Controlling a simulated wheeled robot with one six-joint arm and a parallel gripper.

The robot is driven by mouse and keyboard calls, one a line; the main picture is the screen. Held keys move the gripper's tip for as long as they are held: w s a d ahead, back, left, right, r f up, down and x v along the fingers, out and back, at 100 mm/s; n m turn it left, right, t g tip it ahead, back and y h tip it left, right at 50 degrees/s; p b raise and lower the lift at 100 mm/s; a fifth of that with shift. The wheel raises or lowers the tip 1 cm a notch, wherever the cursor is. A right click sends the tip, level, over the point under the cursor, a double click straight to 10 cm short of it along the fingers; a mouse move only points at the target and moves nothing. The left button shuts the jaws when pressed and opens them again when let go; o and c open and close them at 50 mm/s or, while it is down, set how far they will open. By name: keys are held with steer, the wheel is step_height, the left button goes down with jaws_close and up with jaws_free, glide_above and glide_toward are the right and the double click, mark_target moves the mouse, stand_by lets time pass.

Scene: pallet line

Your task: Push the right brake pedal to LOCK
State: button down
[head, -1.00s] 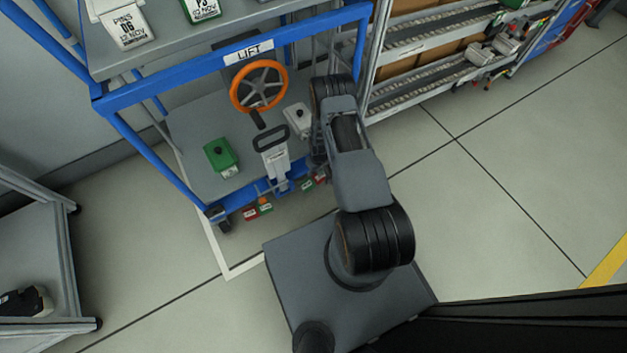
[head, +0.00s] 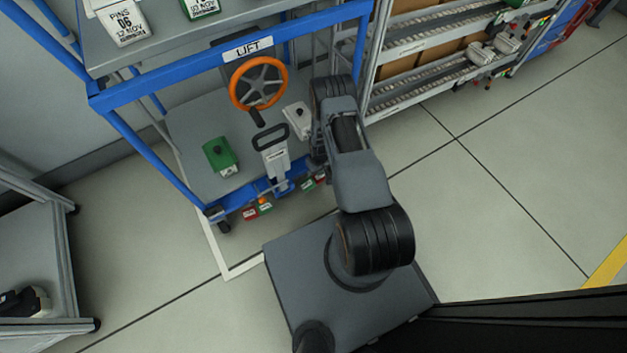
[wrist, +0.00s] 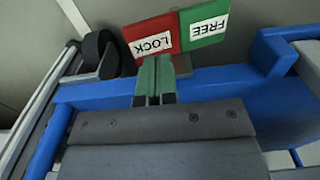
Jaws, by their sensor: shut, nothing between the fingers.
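The right brake pedal has a red LOCK plate (wrist: 150,45) and a green FREE plate (wrist: 205,24), side by side with upside-down lettering in the wrist view. In the head view the red plate (head: 308,184) and green plate (head: 321,179) sit low on the blue cart (head: 225,59), beside my arm. My gripper (wrist: 155,62) is shut and empty. Its fingertips overlap the lower edge of the LOCK plate in the wrist view; I cannot tell whether they touch it. In the head view my arm hides the gripper.
A left pedal pair (head: 250,213) shows at the cart's near-left corner. A black caster (wrist: 97,55) is beside the LOCK plate. The cart carries an orange wheel (head: 258,83) and a green box (head: 220,157).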

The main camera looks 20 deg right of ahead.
mark_target(318, 177)
steer(key=shift+f+b, duration=1.9)
steer(key=shift+f, duration=0.15)
stand_by(0.7)
steer(key=shift+r, duration=0.2)
steer(key=shift+r+p, duration=2.45)
steer(key=shift+r, duration=0.9)
steer(key=shift+s, duration=0.1)
